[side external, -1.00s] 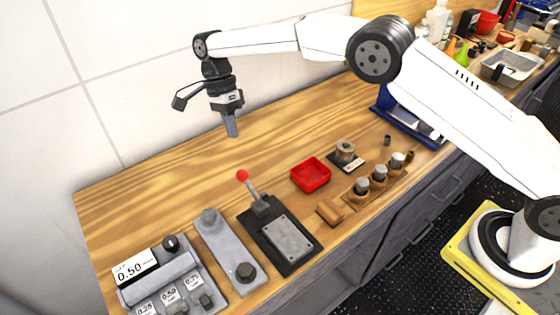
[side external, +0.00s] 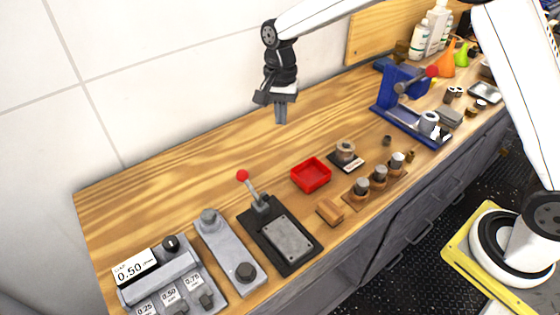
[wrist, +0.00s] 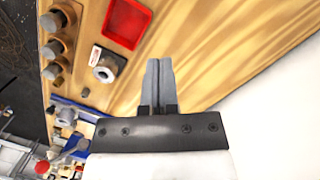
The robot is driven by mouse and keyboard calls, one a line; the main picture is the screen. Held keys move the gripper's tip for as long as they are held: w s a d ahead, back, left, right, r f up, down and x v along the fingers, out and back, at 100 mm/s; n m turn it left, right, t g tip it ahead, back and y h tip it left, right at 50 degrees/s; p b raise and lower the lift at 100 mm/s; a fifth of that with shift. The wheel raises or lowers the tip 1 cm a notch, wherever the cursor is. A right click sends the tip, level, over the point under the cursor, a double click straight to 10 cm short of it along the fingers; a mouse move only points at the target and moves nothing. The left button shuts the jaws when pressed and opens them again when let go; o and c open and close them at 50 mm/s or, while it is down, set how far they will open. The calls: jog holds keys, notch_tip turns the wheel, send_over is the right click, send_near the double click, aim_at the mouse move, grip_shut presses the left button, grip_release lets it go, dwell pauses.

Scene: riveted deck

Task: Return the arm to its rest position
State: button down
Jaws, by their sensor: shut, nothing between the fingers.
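My gripper (side external: 281,113) hangs in the air above the back part of the wooden bench (side external: 200,170), near the white wall, pointing down. In the wrist view my gripper (wrist: 158,62) has its two grey fingers together with nothing between them. My white arm reaches in from the right and touches nothing on the bench.
Below my gripper is a red tray (side external: 311,175), with a metal part on a dark labelled plate (side external: 346,157) and a wooden rack of capped cylinders (side external: 375,183) beside it. A red-knobbed lever fixture (side external: 262,205) stands left. A blue press (side external: 410,100) stands right. Bottles (side external: 432,32) stand far right.

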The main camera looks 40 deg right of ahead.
jog(key=s+d+n+t, duration=0.1)
jog(key=s+d+n, duration=0.2)
jog(key=s, duration=0.3)
jog(key=s+d+f+n+t, duration=0.1)
jog(key=s+d+n, duration=0.2)
jog(key=s, duration=0.4)
jog(key=s+d+n+t, duration=0.2)
jog(key=s+d+n, duration=0.2)
jog(key=s, duration=0.3)
jog(key=shift+s+d+f+h, duration=0.15)
jog(key=shift+d+f+h, duration=0.2)
jog(key=shift+f+h, duration=0.05)
